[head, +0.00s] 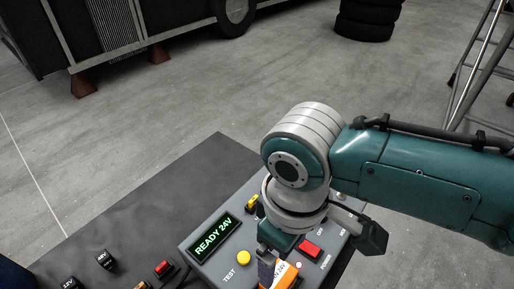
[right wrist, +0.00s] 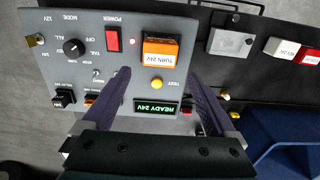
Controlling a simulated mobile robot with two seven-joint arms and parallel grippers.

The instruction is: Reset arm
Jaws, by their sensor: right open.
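My right gripper (head: 268,264) hangs over a grey control box (head: 207,263) and partly hides it in the head view. In the right wrist view its two purple fingers (right wrist: 158,76) stand apart with nothing held between them. An orange-and-white button marked TURN 24V (right wrist: 160,50) lies just beyond the fingertips; I cannot tell whether they touch the box. A display (head: 214,236) reads READY 24V in green. A yellow TEST button (head: 244,258) and a red POWER switch (head: 309,248) are on the box. My left gripper is not in view.
The box stands on a dark bench (head: 130,225). Small 12V and 24V switch pieces (head: 106,260) and a red-topped one (head: 163,268) lie left of it. Stacked tyres (head: 367,20), a metal stand (head: 475,65) and a dark vehicle (head: 110,30) are farther back on open floor.

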